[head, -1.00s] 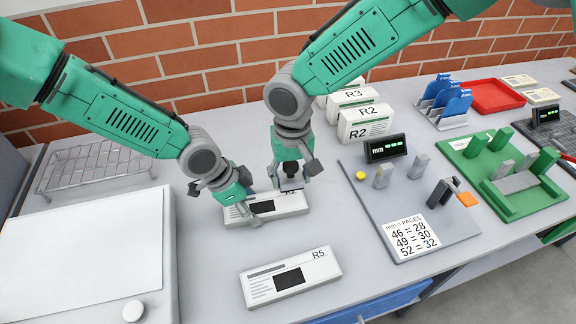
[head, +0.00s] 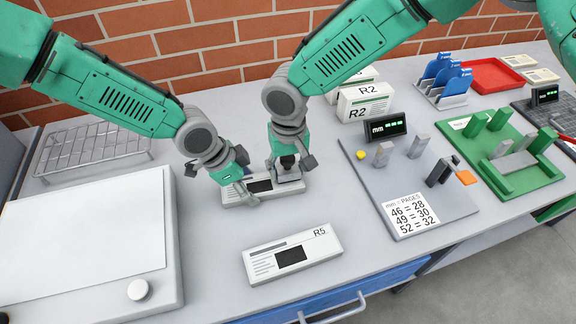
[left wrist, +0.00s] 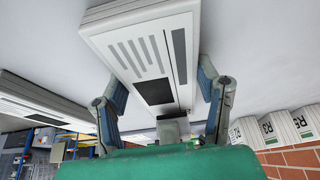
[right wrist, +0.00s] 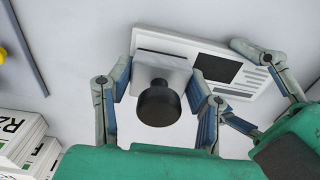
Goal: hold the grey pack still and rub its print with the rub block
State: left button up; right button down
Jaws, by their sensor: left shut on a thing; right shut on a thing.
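The grey pack (head: 236,194), pale with dark print, lies flat on the bench. My left gripper (head: 249,188) is shut across its sides; in the left wrist view the pack (left wrist: 140,50) sits between both fingers. My right gripper (head: 289,168) is shut on the rub block, a grey plate (right wrist: 165,72) with a black knob (right wrist: 158,103). The block is over the pack's right end in the head view and covers its label there. In the right wrist view it lies beside the dark print square (right wrist: 215,68). Whether it touches the pack is hard to tell.
A second pack marked R5 (head: 292,254) lies in front. White R2 packs (head: 364,102) stand behind. A grey gauge board (head: 435,211) and green fixture (head: 515,181) are right; a white-topped slab (head: 170,240) and wire rack (head: 92,157) are left.

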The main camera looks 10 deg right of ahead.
aim_at(264, 185)
jog(key=shift+f, duration=0.45)
dwell(0.4)
jog(key=shift+a, duration=0.25)
jog(key=shift+s+a+r, duration=0.1)
jog(key=shift+a, duration=0.5)
jog(key=shift+a, duration=0.15)
jog(key=shift+s+a, duration=0.2)
jog(key=shift+a, duration=1.1)
jog(key=shift+s+a, duration=0.2)
jog(key=shift+a, duration=0.3)
jog(key=shift+s+a, duration=0.15)
jog(key=shift+a, duration=0.3)
jog(key=shift+w+d, duration=0.2)
jog(key=shift+d, duration=0.25)
